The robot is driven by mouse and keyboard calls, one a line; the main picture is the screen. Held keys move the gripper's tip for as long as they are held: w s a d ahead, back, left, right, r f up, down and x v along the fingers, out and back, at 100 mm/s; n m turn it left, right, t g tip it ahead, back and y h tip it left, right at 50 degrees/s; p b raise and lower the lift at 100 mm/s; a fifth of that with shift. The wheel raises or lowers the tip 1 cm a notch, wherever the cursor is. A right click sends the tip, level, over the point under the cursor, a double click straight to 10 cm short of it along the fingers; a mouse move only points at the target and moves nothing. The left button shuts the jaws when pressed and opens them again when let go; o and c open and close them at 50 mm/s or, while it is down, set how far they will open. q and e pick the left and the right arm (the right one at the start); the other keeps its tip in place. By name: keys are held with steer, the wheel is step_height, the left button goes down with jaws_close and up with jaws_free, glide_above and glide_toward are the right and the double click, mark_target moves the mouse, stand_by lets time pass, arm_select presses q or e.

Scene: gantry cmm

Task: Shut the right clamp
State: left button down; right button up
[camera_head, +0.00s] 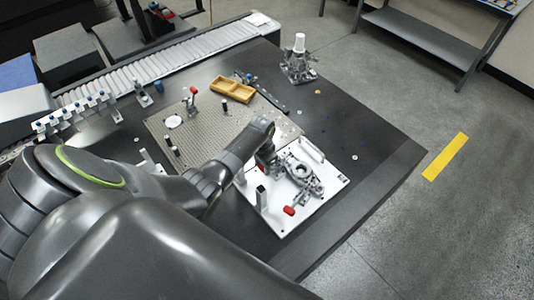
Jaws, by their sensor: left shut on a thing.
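A white fixture plate (327,186) lies on the dark table and carries a grey ring-shaped part (299,169) with metal clamp parts around it. A red-tipped clamp handle (289,211) lies low at the plate's front edge. My left gripper (268,160) reaches to the plate's left rear side, beside the ring part. It is shut on what seems to be the other clamp's handle; a speck of red shows beside the fingers. The fingers and arm hide most of that handle, so its angle is unclear. My right gripper is not in view.
A metal device with a white top (299,62) stands at the table's back. The table's right side (375,140) is mostly clear.

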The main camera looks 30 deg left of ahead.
arm_select(q)
steer(key=shift+s+a+f, duration=0.2)
steer(key=shift+s+f, duration=0.25)
steer(key=shift+s, duration=0.1)
steer(key=shift+s+a+f, duration=0.15)
steer(key=shift+s+f, duration=0.25)
steer(key=shift+s, duration=0.1)
steer(key=c, duration=1.2)
jaws_free()
steer(key=o, duration=0.3)
steer(key=shift+w+r, duration=0.1)
steer(key=shift+w+r, duration=0.1)
steer(key=shift+w+r+p, duration=0.1)
steer(key=shift+r+p, duration=0.2)
steer(key=shift+r, duration=0.25)
step_height(320, 180, up, 16)
steer(key=shift+r+b, duration=0.1)
steer(key=shift+b, duration=0.65)
